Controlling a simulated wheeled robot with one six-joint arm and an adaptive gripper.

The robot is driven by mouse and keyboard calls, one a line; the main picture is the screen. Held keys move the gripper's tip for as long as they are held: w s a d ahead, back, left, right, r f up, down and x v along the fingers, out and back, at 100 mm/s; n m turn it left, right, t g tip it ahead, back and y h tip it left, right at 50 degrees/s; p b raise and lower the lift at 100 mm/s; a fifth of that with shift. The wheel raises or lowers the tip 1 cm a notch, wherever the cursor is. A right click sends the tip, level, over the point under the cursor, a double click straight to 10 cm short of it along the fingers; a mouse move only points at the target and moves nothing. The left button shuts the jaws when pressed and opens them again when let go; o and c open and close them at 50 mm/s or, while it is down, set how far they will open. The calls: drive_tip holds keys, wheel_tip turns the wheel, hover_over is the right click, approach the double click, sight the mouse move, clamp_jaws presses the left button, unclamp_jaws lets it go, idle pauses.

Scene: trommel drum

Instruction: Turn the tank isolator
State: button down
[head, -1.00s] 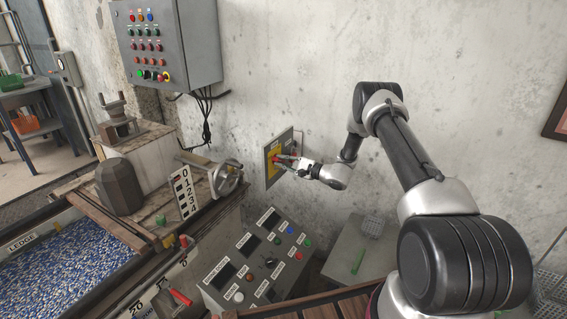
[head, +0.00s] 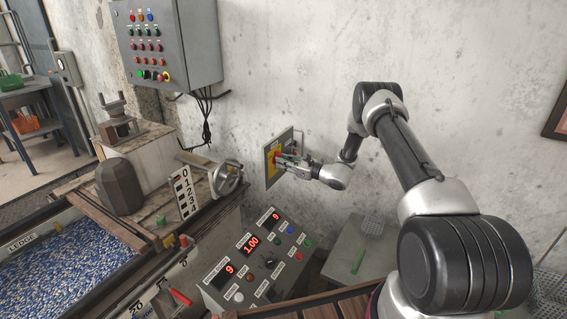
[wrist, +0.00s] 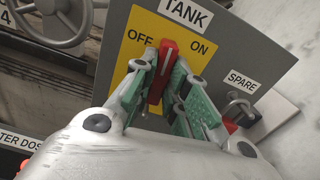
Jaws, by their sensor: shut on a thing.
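The tank isolator is a red handle (wrist: 164,70) on a yellow plate (wrist: 128,50) under a TANK label, on a grey wall panel. In the wrist view, the handle's upper end lies between the OFF and ON marks. My gripper (wrist: 160,88) is shut on the handle, with a green-padded finger on each side.
A SPARE lock (wrist: 240,105) is right of the plate. A handwheel (head: 226,178) stands left of the panel. Below is a sloped console (head: 250,262) with lit red displays. A grey control box (head: 165,45) hangs upper left.

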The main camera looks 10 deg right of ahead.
drive_tip(key=shift+f+m, duration=0.1)
drive_tip(key=shift+m, duration=0.5)
drive_tip(key=c, duration=1.4)
unclamp_jaws()
drive_tip(key=v, duration=1.2)
